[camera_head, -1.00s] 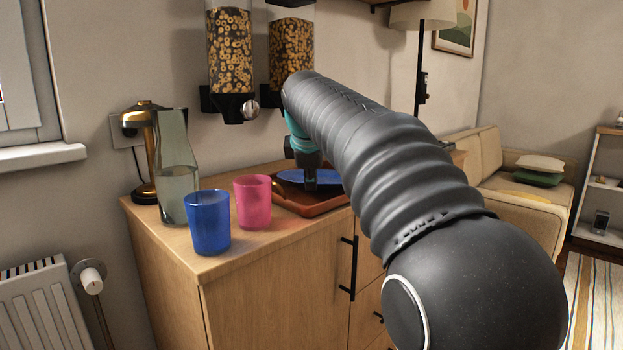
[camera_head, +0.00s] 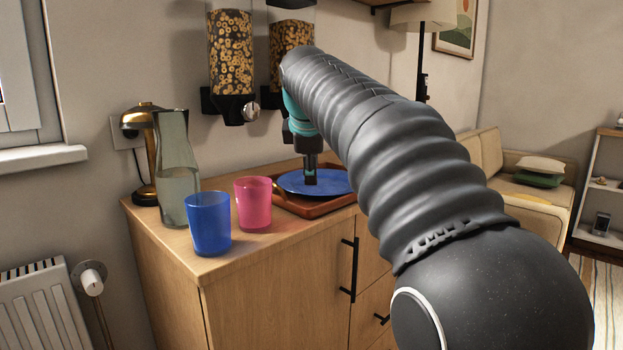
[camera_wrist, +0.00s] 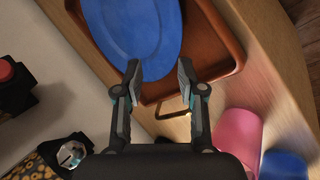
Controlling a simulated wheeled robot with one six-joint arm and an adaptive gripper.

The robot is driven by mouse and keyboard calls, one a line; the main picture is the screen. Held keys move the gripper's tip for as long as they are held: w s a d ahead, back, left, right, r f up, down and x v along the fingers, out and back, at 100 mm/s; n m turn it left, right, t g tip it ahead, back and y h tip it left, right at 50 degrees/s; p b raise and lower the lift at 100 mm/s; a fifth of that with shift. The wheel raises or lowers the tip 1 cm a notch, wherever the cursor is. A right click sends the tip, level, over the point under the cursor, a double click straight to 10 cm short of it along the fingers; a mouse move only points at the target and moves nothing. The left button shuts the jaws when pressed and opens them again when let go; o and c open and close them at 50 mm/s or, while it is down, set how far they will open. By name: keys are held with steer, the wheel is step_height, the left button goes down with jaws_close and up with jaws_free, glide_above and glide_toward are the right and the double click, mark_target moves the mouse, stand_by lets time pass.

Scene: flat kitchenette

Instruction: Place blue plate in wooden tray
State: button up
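The blue plate (camera_head: 292,183) lies within the brown wooden tray (camera_head: 290,204) on the cabinet top. In the wrist view the plate (camera_wrist: 128,22) overlaps the inside of the tray (camera_wrist: 212,62), with its rim near the fingertips. My gripper (camera_head: 310,180) points down at the plate in the head view. In the wrist view my gripper (camera_wrist: 158,72) has its fingertips clearly apart, one on each side of the plate's near rim, with nothing clamped. Whether the fingertips touch the plate cannot be told. My arm hides the right end of the tray in the head view.
A pink cup (camera_head: 253,203), a blue cup (camera_head: 209,224) and a glass carafe (camera_head: 177,170) stand left of the tray. A brass lamp (camera_head: 146,150) is behind them. Cereal dispensers (camera_head: 231,62) hang on the wall above. The cabinet's front edge is close to the tray.

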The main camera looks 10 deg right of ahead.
steer(key=v, duration=0.7)
steer(key=shift+s, duration=0.15)
